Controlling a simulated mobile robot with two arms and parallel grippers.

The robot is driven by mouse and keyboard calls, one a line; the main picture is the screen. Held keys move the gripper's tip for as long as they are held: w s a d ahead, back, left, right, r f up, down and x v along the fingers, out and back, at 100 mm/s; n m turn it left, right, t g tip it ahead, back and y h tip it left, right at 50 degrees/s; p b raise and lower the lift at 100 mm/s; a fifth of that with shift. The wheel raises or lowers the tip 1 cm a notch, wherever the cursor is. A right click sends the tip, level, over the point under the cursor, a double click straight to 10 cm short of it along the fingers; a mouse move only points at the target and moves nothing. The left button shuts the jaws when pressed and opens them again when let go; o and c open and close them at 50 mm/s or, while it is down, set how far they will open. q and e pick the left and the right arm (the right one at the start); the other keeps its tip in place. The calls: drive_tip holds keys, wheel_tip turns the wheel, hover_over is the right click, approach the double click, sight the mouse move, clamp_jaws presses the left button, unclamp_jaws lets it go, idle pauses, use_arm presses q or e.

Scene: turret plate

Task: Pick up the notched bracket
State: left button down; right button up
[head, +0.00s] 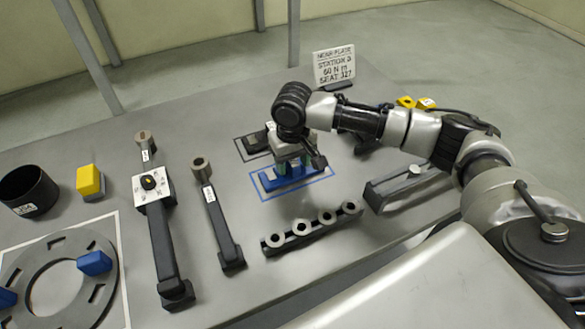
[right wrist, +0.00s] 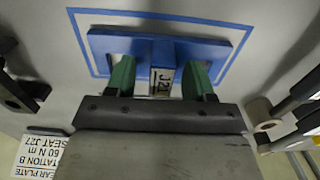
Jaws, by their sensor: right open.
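The blue notched bracket (head: 272,184) lies inside a blue outline on the table in the head view. In the right wrist view the bracket (right wrist: 112,45) is a long blue bar with a narrower middle part carrying a white label. My right gripper (head: 291,165) is over it, pointing down. In the right wrist view its green fingers (right wrist: 160,78) are open, one on each side of the labelled middle part, with gaps between. The fingers and palm hide part of the bracket. My left gripper is not in view.
A black part (head: 252,144) lies in a dark outline just behind. A station sign (head: 333,66) stands at the back. A rail of rings (head: 300,236) lies in front. Wrench-like tools (head: 160,230), a yellow block (head: 90,181), a black cup (head: 28,190) and a slotted ring plate (head: 50,252) are left.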

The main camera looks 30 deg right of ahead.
drive_tip(key=shift+f, duration=0.5)
clamp_jaws()
drive_tip(key=shift+r, duration=0.1)
